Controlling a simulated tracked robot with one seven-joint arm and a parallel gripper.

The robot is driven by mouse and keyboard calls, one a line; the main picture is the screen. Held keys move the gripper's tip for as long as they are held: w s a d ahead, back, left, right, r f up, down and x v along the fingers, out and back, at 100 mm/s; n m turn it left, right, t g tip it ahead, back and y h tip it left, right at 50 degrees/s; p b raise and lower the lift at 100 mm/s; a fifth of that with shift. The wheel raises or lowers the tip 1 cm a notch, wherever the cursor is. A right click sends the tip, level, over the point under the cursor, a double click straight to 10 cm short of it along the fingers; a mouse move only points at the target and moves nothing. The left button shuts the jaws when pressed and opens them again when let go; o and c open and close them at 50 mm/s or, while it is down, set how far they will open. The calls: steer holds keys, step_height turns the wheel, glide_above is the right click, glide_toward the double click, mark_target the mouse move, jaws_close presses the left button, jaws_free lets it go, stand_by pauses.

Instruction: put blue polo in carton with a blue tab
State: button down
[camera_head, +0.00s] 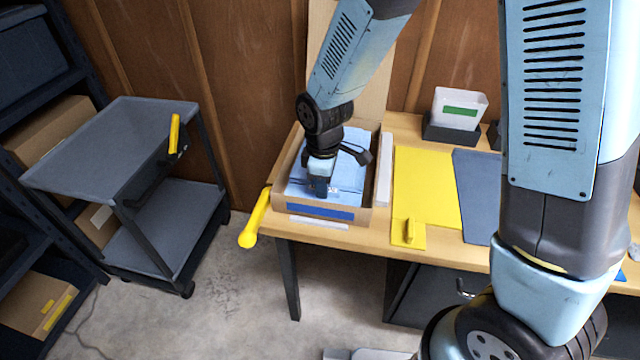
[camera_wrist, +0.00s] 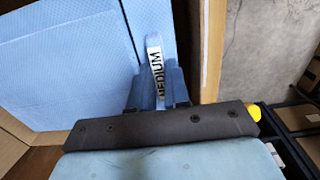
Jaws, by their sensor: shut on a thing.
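The carton (camera_head: 362,216) stands open at the left end of the wooden table, with a blue tab (camera_head: 320,211) on its front wall. The blue polo (camera_head: 345,172) lies folded inside the carton; it also shows in the wrist view (camera_wrist: 60,70). My gripper (camera_head: 320,190) reaches down into the carton and is shut on the polo near its front edge. The fingertips are partly hidden.
A yellow folding board (camera_head: 427,180) and a grey-blue panel (camera_head: 478,190) lie right of the carton. A white bin with a green label (camera_head: 459,108) stands behind. A yellow handle (camera_head: 256,222) sticks out at the table's left corner. A grey cart (camera_head: 115,150) stands left.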

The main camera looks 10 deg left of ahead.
steer(key=shift+f, duration=0.6)
steer(key=c, duration=1.1)
jaws_free()
step_height(320, 180, up, 13)
steer(key=shift+r, duration=0.15)
